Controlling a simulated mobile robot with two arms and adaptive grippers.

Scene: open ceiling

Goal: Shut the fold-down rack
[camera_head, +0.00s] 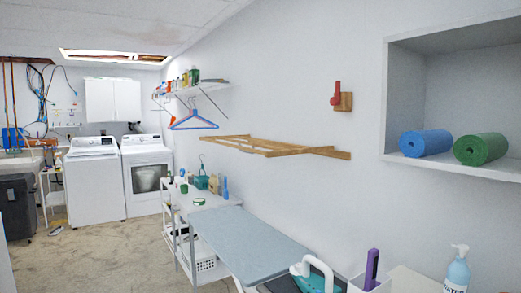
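The fold-down rack (268,147) is a light wooden frame with slats on the right-hand wall. It sticks out from the wall roughly level, in the folded-down position. A red piece on a small wooden block (346,101) is fixed to the wall above the rack's near end. Neither of my grippers shows in the head view, so I cannot see whether they are open or shut.
An ironing board (235,237) stands below the rack, with a white curved handle (316,264) at its near end. A wall niche (403,90) holds blue and green rolls. A shelf with hangers (194,122) is farther back. Floor at left (110,262) is clear.

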